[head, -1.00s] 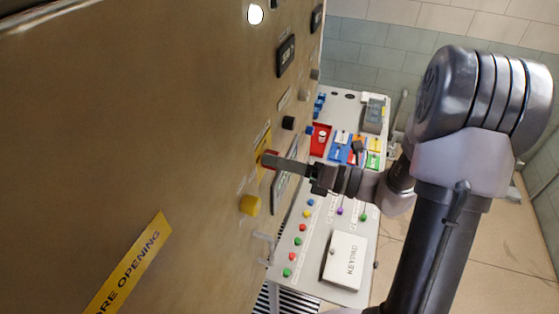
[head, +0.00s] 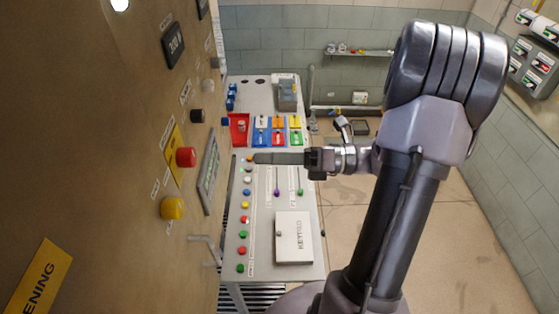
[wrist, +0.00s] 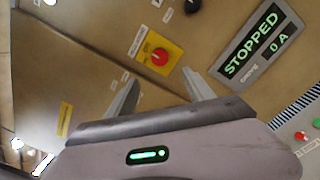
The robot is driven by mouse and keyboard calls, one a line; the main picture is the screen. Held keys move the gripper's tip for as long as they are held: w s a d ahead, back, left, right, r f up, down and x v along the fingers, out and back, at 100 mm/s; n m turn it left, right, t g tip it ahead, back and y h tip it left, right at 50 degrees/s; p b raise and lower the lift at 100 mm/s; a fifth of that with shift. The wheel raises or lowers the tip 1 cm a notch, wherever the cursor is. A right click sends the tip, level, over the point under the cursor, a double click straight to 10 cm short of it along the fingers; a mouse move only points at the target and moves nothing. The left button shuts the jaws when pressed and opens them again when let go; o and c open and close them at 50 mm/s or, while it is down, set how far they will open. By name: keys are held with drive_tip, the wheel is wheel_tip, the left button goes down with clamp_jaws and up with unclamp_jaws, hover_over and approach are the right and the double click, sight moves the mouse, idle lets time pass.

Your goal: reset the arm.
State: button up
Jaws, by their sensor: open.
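My gripper (head: 256,158) is at the end of my arm, in front of the tan cabinet and above the grey control desk (head: 262,218) in the head view. In the wrist view my gripper (wrist: 160,98) shows two fingers spread apart with nothing between them. A red button (wrist: 159,57) on a yellow plate lies beyond the fingertips on the cabinet face. The same red button (head: 186,157) shows in the head view, left of the gripper and apart from it.
A display (wrist: 262,43) reads STOPPED, 0 A. A yellow knob (head: 172,208) and a black knob (head: 197,116) stick out of the cabinet. The desk holds a keypad cover (head: 294,238), coloured switches (head: 278,130) and several buttons. Open floor (head: 480,235) lies to the right.

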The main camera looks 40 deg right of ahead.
drive_tip(key=shift+v, duration=1.2)
drive_tip(key=s+a+f+n+g+h+b, duration=0.3)
drive_tip(key=a+f+n+g+b, duration=0.2)
drive_tip(key=a+f+n+b, duration=0.4)
drive_tip(key=s+a+f+n+g+h+b, duration=0.3)
drive_tip(key=s+a+f+n+g+b, duration=0.15)
drive_tip(key=a+f+n+b, duration=0.4)
wheel_tip(320, 180, down, 14)
drive_tip(key=s+n+t+h+b, duration=0.1)
drive_tip(key=n+t+h+b, duration=0.3)
drive_tip(key=n+b, duration=0.8)
drive_tip(key=shift+s+a+n+h+b, duration=0.2)
drive_tip(key=shift+n+h+b, duration=0.15)
drive_tip(key=shift+h+b, duration=1.45)
drive_tip(key=shift+d+t+y+b, duration=0.1)
drive_tip(key=shift+t+y+b, duration=0.15)
drive_tip(key=shift+y+b, duration=0.15)
